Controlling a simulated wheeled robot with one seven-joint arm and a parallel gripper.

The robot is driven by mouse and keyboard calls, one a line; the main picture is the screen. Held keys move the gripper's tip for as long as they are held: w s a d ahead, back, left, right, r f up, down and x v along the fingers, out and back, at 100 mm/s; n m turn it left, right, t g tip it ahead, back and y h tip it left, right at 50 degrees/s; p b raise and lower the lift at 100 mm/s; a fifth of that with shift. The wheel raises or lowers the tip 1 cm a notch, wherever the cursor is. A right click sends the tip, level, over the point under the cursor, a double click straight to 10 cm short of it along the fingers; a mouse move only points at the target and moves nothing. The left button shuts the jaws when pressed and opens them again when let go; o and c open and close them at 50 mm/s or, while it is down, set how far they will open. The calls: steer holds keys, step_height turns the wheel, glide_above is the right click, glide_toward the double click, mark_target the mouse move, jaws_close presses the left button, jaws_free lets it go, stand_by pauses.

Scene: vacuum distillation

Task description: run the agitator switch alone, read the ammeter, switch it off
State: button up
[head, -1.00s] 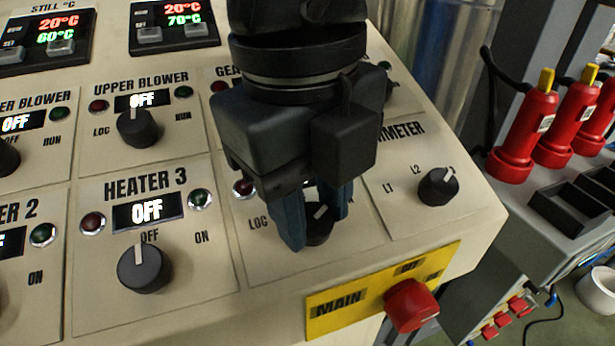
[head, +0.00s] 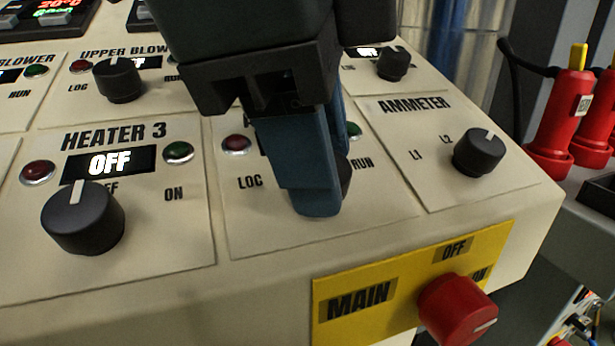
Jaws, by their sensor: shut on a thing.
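My gripper (head: 325,185) points down at the panel section between HEATER 3 and AMMETER, marked LOC and RUN. It is shut on that section's dark knob (head: 346,178), of which only a sliver shows beside the fingers. The knob's pointer and the section's name and display are hidden behind my gripper, so I cannot read that this is the agitator switch. A red lamp (head: 237,145) and a green lamp (head: 353,131) flank it. The ammeter knob (head: 479,152) stands to the right, its white mark toward the upper right, past L2. No ammeter reading is visible.
The HEATER 3 knob (head: 83,218) is at left under a display (head: 109,163) reading OFF. The red MAIN knob (head: 457,310) sits on a yellow plate (head: 375,290) at the front edge. UPPER BLOWER's knob (head: 119,80) is behind. Red cylinders (head: 566,120) stand off the panel at right.

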steer(key=shift+s+f+n+t+b, duration=0.15)
steer(key=shift+n+t+b, duration=0.45)
steer(key=shift+n+b, duration=0.75)
steer(key=shift+n, duration=0.45)
steer(key=o, duration=1)
steer(key=shift+o, duration=0.2)
